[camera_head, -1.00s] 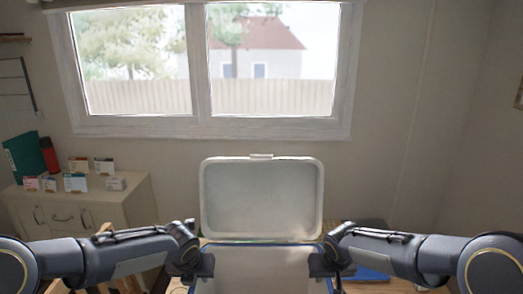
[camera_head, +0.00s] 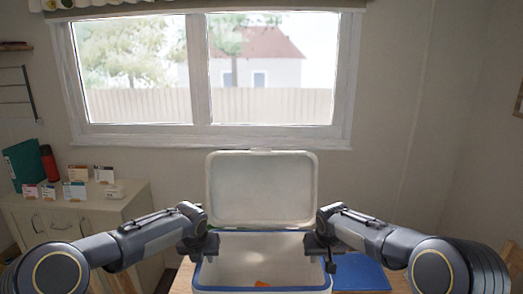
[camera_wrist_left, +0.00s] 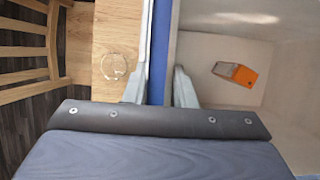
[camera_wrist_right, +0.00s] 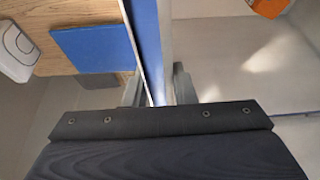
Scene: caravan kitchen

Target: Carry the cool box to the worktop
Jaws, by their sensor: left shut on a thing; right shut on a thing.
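The cool box is white with a blue rim (camera_head: 262,290) and stands upright in front of me in the head view. Its white lid (camera_head: 262,188) is open, raised at the far side. My left gripper (camera_head: 207,246) is shut on the box's left wall; the blue-edged wall (camera_wrist_left: 158,60) runs between its fingers in the left wrist view. My right gripper (camera_head: 317,246) is shut on the right wall (camera_wrist_right: 147,35). An orange carton (camera_wrist_left: 236,73) lies inside on the box floor. The box's underside is hidden, so I cannot tell whether it touches anything below.
A wooden table (camera_wrist_left: 88,75) with a clear glass-like item (camera_wrist_left: 114,66) shows beside the box. A blue mat (camera_head: 358,272) and a white device (camera_wrist_right: 17,50) are to the right. A chair (camera_wrist_left: 25,50) is at left. A cabinet (camera_head: 70,222) holds several small cards.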

